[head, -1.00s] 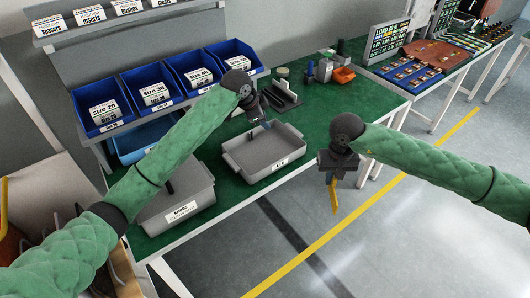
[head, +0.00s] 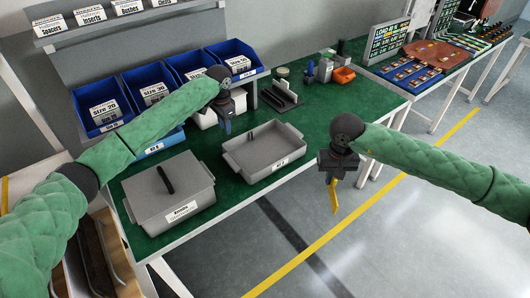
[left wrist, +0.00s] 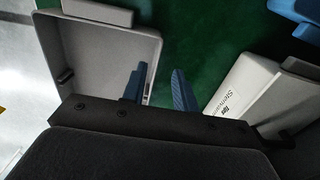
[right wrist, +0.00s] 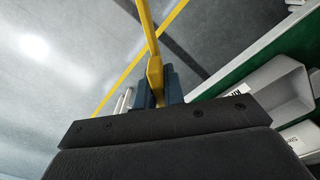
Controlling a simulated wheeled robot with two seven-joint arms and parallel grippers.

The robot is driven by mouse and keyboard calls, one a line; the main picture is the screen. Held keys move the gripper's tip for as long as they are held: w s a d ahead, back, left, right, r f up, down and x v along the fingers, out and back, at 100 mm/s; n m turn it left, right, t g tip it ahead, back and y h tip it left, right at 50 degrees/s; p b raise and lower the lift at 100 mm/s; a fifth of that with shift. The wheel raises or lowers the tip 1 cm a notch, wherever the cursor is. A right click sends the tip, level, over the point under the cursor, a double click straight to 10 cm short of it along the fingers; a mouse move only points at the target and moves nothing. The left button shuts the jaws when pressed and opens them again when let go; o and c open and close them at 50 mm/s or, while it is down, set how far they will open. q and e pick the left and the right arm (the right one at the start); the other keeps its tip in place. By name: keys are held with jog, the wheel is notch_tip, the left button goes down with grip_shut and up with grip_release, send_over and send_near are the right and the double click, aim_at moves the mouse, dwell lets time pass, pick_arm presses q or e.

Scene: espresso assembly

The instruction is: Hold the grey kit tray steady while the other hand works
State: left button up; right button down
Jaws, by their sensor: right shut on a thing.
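The grey kit tray (head: 256,161) is an open, empty-looking shallow box with a white label, upright on the green bench. It also shows in the left wrist view (left wrist: 105,55). My left gripper (head: 228,128) hangs above the bench by the tray's back left corner. Its blue fingers (left wrist: 160,88) are apart with nothing between them, and it appears clear of the tray. My right gripper (head: 331,180) is out over the floor beyond the bench edge, right of the tray. It is shut on a yellow strip-like part (right wrist: 154,72), which hangs below it.
A lidded grey bin (head: 165,205) with a black handle stands left of the tray. A white labelled box (left wrist: 240,90) is near my left gripper. Blue bins (head: 103,103) line the back. A black stand (head: 282,95) sits behind the tray. Bench right of the tray is clear.

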aim_at(227, 143)
pick_arm(q)
jog(key=shift+f, duration=4.55)
grip_shut()
